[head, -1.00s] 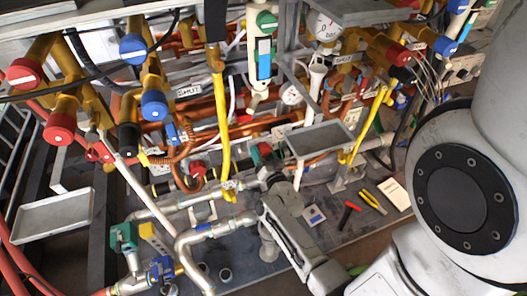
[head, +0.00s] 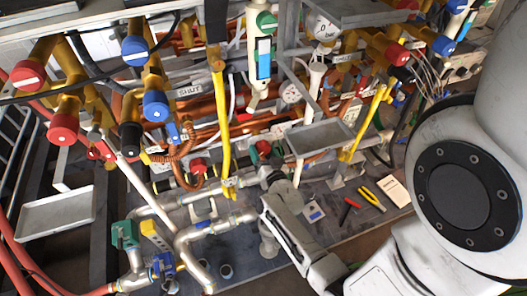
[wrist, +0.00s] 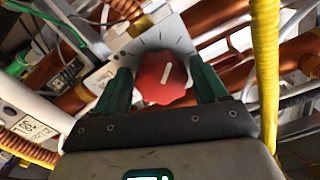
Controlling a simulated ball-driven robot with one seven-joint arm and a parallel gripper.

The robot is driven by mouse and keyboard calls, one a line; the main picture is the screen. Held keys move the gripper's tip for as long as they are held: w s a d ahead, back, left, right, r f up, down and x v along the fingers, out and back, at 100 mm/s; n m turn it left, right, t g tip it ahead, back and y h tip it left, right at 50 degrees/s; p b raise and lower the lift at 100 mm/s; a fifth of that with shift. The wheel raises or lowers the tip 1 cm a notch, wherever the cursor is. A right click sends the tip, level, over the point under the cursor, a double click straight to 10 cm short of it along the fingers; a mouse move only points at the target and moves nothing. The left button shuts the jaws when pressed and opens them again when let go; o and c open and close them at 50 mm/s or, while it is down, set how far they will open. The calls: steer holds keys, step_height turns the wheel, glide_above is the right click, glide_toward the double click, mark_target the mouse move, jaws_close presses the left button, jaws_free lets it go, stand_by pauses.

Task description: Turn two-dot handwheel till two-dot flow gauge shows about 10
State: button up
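A red handwheel (wrist: 163,77) with a white pointer line sits between the green fingers of my gripper (wrist: 163,84) in the wrist view. A pale plate with dark scale marks is behind it. The fingers flank the wheel closely; whether they press on it cannot be told. In the head view my gripper (head: 263,152) is low in the middle among the pipes, mostly behind its own wrist. A tall gauge with a blue window (head: 264,60) stands above, and round dial gauges (head: 326,27) (head: 292,93) are to its right. No dot marks or readings are legible.
A yellow hose (wrist: 266,60) runs close to the right of my gripper. Copper pipes surround it. A grey tray (head: 320,137) is to its right. Other red wheels (head: 61,127) and blue wheels (head: 155,105) are at left. Pliers (head: 371,197) lie on the bench.

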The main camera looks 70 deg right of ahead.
steer(key=shift+o, duration=1.1)
steer(key=v, duration=1)
steer(key=shift+s+a, duration=0.3)
steer(key=shift+w, duration=0.1)
